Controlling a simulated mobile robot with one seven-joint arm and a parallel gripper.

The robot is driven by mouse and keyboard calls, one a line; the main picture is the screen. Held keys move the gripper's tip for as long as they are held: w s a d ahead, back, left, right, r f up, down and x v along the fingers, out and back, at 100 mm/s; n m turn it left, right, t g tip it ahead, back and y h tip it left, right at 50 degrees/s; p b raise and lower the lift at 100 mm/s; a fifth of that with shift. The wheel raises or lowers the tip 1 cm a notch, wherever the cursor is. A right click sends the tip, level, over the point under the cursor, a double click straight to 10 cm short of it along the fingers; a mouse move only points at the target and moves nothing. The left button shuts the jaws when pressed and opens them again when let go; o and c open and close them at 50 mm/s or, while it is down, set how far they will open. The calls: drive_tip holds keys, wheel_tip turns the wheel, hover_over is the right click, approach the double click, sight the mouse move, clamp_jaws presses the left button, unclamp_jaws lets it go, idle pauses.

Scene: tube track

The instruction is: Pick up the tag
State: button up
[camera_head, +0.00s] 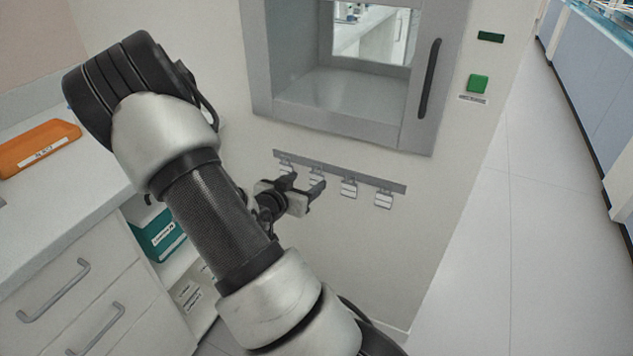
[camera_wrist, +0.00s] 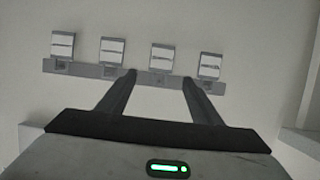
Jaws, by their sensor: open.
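Several small white tags with metal clips hang in a row from a grey rail (camera_head: 338,171) on the white wall below a hatch. In the head view, the two right tags, (camera_head: 349,188) and (camera_head: 383,200), are clear; the two left ones are partly hidden by my gripper (camera_head: 302,188). In the wrist view the rail (camera_wrist: 85,69) crosses the picture and the tags stand above it. My gripper is open and empty, its fingertips (camera_wrist: 158,79) over the rail. One tag (camera_wrist: 162,57) lies in line with the gap between the fingers, just beyond the tips. I cannot tell which tag is meant.
A grey-framed hatch (camera_head: 428,137) with a black handle (camera_head: 429,79) is above the rail. A green button (camera_head: 477,83) is on the wall to the right. A white counter (camera_head: 62,192) with drawers and an orange case (camera_head: 38,148) is at left. The floor (camera_head: 480,260) at right is clear.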

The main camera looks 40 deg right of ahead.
sight(316, 173)
drive_tip(key=shift+b+x, duration=0.85)
drive_tip(key=shift+x, duration=1.9)
drive_tip(key=c, duration=1.1)
drive_tip(key=shift+r, duration=0.1)
drive_tip(key=shift+r+p, duration=0.25)
drive_tip(key=shift+p, duration=0.05)
drive_tip(key=shift+a, duration=0.25)
drive_tip(key=s+a+p, duration=0.1)
drive_tip(key=s+a, duration=0.1)
drive_tip(key=a, duration=0.3)
drive_tip(key=s+a+p, duration=0.1)
drive_tip(key=s+a, duration=0.1)
drive_tip(key=a, duration=0.3)
drive_tip(key=s+a+p, duration=0.1)
drive_tip(key=s+a, duration=0.2)
drive_tip(key=a, duration=0.3)
drive_tip(key=shift+a, duration=0.1)
